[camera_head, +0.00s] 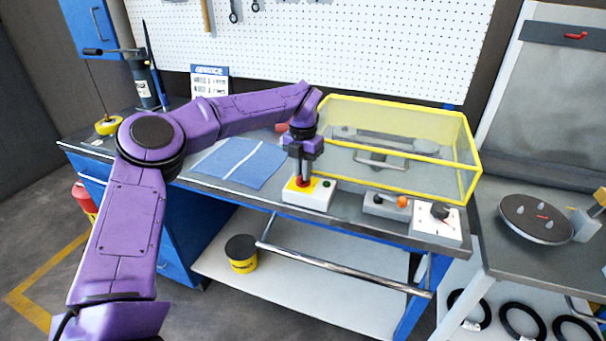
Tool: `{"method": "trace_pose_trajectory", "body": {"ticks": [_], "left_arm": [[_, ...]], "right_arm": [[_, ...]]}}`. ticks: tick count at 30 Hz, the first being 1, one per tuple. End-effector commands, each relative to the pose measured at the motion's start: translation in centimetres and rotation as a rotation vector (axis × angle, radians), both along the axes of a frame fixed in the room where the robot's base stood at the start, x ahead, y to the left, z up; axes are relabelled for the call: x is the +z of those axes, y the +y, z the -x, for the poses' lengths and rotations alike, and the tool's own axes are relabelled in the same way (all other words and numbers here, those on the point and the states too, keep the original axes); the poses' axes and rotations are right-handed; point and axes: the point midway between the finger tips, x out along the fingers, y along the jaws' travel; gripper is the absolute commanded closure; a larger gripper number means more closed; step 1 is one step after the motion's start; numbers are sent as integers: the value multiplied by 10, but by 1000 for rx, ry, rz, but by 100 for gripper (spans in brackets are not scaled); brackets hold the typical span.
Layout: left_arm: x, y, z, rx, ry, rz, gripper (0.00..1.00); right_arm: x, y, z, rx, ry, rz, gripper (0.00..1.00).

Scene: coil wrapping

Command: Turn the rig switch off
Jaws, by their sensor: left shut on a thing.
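A white control box (317,198) stands at the bench's front edge, with a red knob (302,184) on a yellow plate and a green button. My left gripper (302,176) points down over this box, shut on the red knob; its fingers partly hide the knob. Further right, a white box with a black rotary dial (439,211) sits at the bench's front right corner. No label shows which control is the rig switch. My right gripper is not in view.
A yellow-framed clear guard (455,150) covers a metal rig behind the boxes. A grey block with an orange knob (402,202) sits between the boxes. A blue cloth (238,163) lies left of my gripper. A round turntable (535,216) stands on the right table.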

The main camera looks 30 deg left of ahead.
Motion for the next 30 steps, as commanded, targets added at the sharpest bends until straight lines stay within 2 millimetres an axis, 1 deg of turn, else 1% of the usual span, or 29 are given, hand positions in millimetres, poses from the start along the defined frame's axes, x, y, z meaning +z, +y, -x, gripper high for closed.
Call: {"method": "trace_pose_trajectory", "body": {"ticks": [1,6,12,29,30], "left_arm": [[0,0,-1,29,-7,-1,100],[1,1,-1,122,-7,-1,100],[2,1,-1,185,-7,-2,100],[3,1,-1,212,-8,-2,100],[3,1,-1,212,-8,-2,76]], "right_arm": [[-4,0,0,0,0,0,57],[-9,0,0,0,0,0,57],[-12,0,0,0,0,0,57],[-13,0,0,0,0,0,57],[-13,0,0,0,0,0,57]]}}
